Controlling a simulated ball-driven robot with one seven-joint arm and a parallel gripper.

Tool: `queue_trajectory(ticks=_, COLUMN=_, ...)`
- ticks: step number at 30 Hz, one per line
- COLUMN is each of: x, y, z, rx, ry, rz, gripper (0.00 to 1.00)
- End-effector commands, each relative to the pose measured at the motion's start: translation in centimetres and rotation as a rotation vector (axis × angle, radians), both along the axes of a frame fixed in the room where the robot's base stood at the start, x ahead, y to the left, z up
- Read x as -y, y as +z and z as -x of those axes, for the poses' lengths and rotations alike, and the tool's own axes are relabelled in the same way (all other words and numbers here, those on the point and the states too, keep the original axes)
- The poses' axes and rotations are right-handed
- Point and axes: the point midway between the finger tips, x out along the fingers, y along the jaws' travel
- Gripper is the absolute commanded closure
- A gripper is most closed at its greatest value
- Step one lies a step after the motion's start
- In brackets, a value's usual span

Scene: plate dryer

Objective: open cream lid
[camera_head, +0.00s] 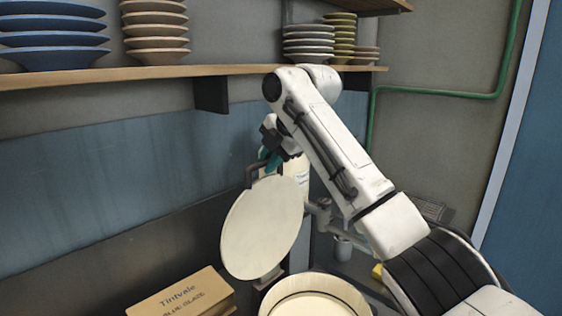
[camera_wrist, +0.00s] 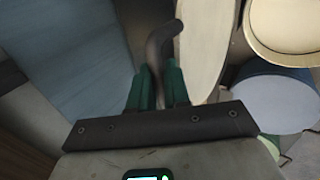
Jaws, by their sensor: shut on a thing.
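The cream lid (camera_head: 262,228) is a round disc standing steeply tilted, nearly upright, beside the open cream tub (camera_head: 318,284). The lid also shows nearly edge-on in the wrist view (camera_wrist: 203,45). My gripper (camera_head: 265,161) is at the lid's upper edge. In the wrist view its green fingers (camera_wrist: 157,88) are shut on the lid's dark bent handle (camera_wrist: 154,55). The handle also shows in the head view (camera_head: 251,172). A small bracket (camera_head: 268,277) shows at the lid's lower edge. The tub's near side is cut off by the frame.
A Tintvale box (camera_head: 180,296) stands left of the tub. A wooden shelf (camera_head: 150,73) with stacked plates and bowls runs along the wall above my gripper. A grey-blue round surface (camera_wrist: 275,98) lies right of the lid in the wrist view. A yellow item (camera_head: 377,271) is right of the tub.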

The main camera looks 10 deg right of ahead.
Motion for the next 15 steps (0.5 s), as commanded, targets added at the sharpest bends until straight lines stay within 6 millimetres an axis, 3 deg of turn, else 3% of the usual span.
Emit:
queue_trajectory(ticks=1, x=-0.54, y=-1.55, z=0.15, rx=-0.039, ry=0.008, rz=0.015, gripper=1.0)
queue_trajectory(ticks=15, x=-1.31, y=-1.68, z=-0.15, rx=-0.075, ry=0.008, rz=0.038, gripper=1.0)
